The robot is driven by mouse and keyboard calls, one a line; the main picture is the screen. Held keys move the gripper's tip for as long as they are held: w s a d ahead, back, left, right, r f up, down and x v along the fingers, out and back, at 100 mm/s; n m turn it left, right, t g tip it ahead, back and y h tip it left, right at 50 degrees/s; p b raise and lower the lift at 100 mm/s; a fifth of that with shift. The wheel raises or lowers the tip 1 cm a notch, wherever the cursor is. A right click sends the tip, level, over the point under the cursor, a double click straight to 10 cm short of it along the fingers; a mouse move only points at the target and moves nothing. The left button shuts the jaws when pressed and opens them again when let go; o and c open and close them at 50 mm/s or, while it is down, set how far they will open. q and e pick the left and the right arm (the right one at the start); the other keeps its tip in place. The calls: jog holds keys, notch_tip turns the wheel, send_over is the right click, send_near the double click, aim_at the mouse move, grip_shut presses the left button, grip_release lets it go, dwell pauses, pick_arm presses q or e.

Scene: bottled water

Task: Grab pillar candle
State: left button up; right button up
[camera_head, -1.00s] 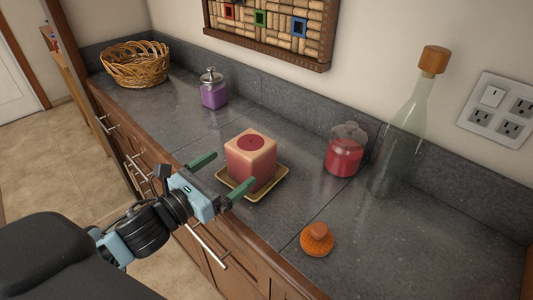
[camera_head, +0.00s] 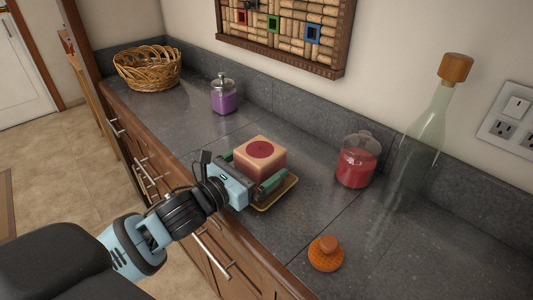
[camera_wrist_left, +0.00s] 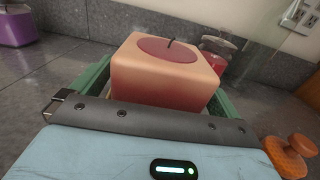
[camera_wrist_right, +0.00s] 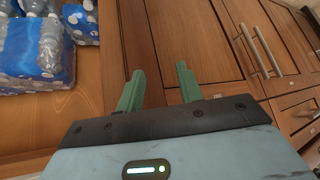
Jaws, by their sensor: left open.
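The pillar candle (camera_head: 260,157) is a square pinkish block with a dark red round top, standing on a yellow-rimmed tray (camera_head: 285,194) on the counter. My left gripper (camera_head: 250,172) is open around the candle, with one green finger on each side of it. The left wrist view shows the candle (camera_wrist_left: 168,72) between the fingers, close in front of the palm; whether they touch it I cannot tell. My right gripper (camera_wrist_right: 158,85) shows only in the right wrist view, open and empty, facing wooden cabinet fronts.
A red glass jar (camera_head: 356,165), a tall corked bottle (camera_head: 420,140) and an orange knobbed object (camera_head: 326,254) stand to the right on the counter (camera_head: 205,140). A purple jar (camera_head: 223,98) and a wicker basket (camera_head: 148,68) are farther left. Bottled-water packs (camera_wrist_right: 38,55) lie near my right gripper.

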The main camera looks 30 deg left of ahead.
pick_arm(q)
jog(key=shift+w+d, duration=0.1)
jog(key=shift+w, duration=0.25)
pick_arm(e)
jog(key=shift+s+f, duration=0.1)
jog(key=shift+s, duration=0.05)
pick_arm(q)
jog(key=c, duration=1.4)
jog(key=shift+r, duration=0.1)
jog(key=shift+c, duration=0.3)
pick_arm(e)
jog(key=shift+s, duration=0.2)
pick_arm(q)
jog(key=shift+r, duration=0.1)
